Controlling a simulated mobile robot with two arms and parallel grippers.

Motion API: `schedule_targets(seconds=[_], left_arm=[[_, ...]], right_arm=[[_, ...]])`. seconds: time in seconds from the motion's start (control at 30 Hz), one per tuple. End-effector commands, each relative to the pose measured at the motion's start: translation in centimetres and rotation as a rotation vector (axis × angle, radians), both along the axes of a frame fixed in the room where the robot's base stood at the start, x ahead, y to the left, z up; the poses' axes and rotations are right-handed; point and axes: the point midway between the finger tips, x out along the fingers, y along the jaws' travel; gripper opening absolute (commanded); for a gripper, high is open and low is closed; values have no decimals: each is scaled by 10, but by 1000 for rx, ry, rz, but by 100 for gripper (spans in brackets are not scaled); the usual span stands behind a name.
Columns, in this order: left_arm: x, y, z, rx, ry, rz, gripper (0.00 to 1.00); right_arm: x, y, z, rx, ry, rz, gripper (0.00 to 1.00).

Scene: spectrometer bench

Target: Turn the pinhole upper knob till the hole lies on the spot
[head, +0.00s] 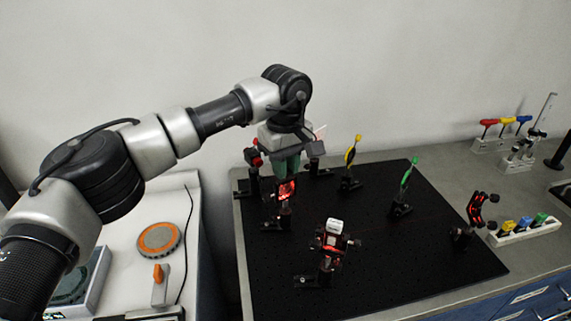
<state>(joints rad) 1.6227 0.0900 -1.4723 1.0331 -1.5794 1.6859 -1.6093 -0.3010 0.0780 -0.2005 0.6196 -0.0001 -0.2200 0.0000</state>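My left gripper (287,176) points down from the end of my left arm, over a small dark mount (284,212) with a bright red glow at its top. Its greenish fingers are at or just above that top; they are too small to tell whether they are apart or touch it. A second black mount (328,262) with a white top piece and red-lit parts stands in front, to the right of the gripper. I cannot tell for certain which mount is the pinhole; neither the hole nor the spot can be made out. My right gripper is not in view.
The mounts stand on a black breadboard (430,265). Yellow (350,157) and green (406,178) posts stand right of the gripper, and a red-lit mount (474,212) near the right edge. A rack (524,231) with coloured pieces lies beyond. The board's front right is clear.

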Motion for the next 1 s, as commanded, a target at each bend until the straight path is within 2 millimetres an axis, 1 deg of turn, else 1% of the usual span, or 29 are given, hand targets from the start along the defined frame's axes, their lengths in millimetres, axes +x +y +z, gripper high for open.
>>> schedule_targets(seconds=[0.03,0.1,0.13,0.37,0.57,0.77,1.0], left_arm=[[0,0,0,0,0,0,12],[0,0,0,0,0,0,1],[0,0,0,0,0,0,0],[0,0,0,0,0,15,0],[0,0,0,0,-1,89,0],[1,0,-1,0,-1,234,0],[0,0,-1,-1,-1,460,0]], right_arm=[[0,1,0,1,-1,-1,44],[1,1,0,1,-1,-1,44],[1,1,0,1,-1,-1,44],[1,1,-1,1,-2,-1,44],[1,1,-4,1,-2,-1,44],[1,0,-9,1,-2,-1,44],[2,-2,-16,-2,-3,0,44]])
